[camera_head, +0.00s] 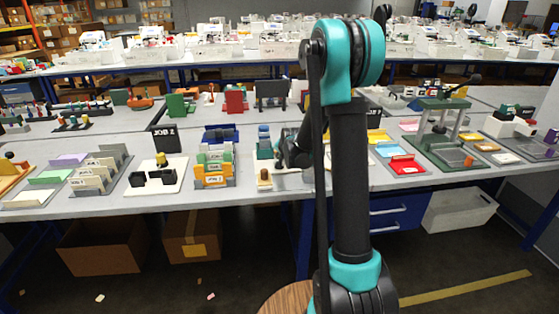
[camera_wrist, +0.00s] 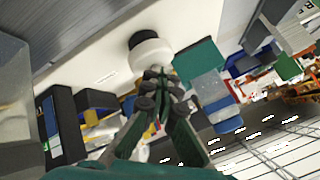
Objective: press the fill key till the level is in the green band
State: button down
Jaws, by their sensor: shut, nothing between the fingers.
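My gripper (camera_wrist: 158,84) is shut and empty in the wrist view. Its fingertips are close to a round white piece with a dark top (camera_wrist: 148,50), which rises from a pale labelled plate (camera_wrist: 107,77). I cannot tell whether they touch it, or whether this piece is the fill key. A teal and clear bluish block (camera_wrist: 210,88) stands right of the fingers. No level or green band can be made out.
An orange-and-green slotted rack (camera_head: 213,168) and a white plate with black blocks (camera_head: 156,178) stand to the left. A red tray (camera_head: 406,166) and a green press (camera_head: 440,125) stand to the right. My arm hides part of the table.

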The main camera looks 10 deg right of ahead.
jog(key=shift+r, duration=1.05)
jog(key=shift+r, duration=0.15)
jog(key=shift+r, duration=2.35)
jog(key=s+d+f+n+g, duration=0.1)
jog(key=s+f+n, duration=0.1)
jog(key=s, duration=1.1)
jog(key=s+d+f+n+g, duration=0.1)
jog(key=s+f+n+g, duration=0.1)
jog(key=s, duration=1.2)
jog(key=s+d+f+n+g+h, duration=0.1)
jog(key=s+f, duration=0.4)
jog(key=s, duration=0.9)
jog(key=d+n+g, duration=0.1)
jog(key=n, duration=0.1)
jog(key=shift+f+n, duration=0.4)
jog(key=shift+w, duration=0.1)
